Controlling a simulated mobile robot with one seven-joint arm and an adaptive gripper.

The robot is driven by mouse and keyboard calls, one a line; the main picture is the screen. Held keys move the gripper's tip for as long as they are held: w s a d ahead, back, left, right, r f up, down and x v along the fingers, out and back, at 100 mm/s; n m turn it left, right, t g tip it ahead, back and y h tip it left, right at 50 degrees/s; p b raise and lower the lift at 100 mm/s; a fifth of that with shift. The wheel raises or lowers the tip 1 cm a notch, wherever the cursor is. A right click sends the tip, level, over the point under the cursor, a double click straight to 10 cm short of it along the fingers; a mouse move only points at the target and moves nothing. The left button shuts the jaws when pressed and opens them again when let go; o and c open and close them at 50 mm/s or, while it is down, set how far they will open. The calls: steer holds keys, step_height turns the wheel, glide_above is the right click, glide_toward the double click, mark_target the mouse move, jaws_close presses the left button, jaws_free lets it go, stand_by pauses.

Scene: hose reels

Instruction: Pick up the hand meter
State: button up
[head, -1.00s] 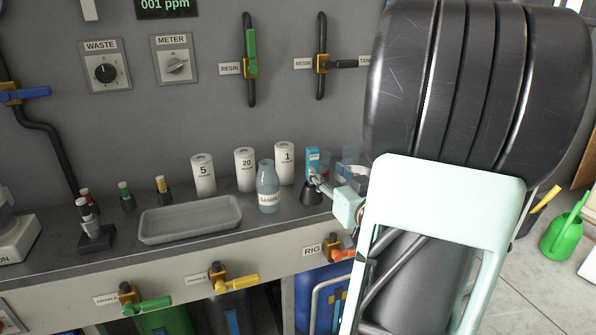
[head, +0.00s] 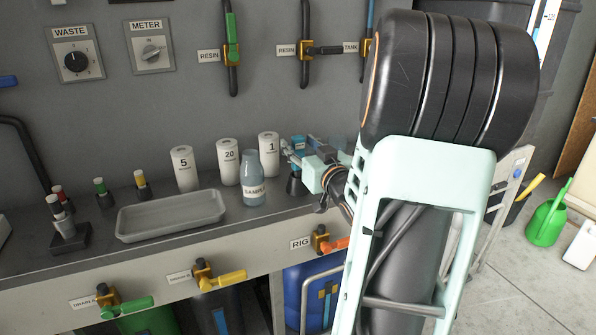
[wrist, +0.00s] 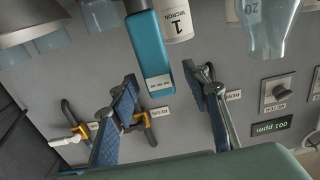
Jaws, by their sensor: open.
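The hand meter (wrist: 150,50) is a slim blue block with a small white label, seen in the wrist view. In the head view only a small blue part of it (head: 298,142) shows at the back of the bench, behind my gripper (head: 293,158). In the wrist view my gripper (wrist: 160,78) is open, with one blue-padded finger to either side of the meter in the picture. The meter's labelled end lies between the fingers there. Neither finger visibly touches it. Its other end runs out of the top of the wrist view.
White cartridges marked 5 (head: 184,170), 20 (head: 228,163) and 1 (head: 268,155), and a sample bottle (head: 252,180), stand left of my gripper. A dark cone-shaped piece (head: 294,186) is just below it. A grey tray (head: 172,217) lies farther left. Valves line the wall behind.

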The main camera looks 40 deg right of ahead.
steer(key=shift+w+d, duration=0.15)
steer(key=shift+w, duration=0.5)
jaws_close()
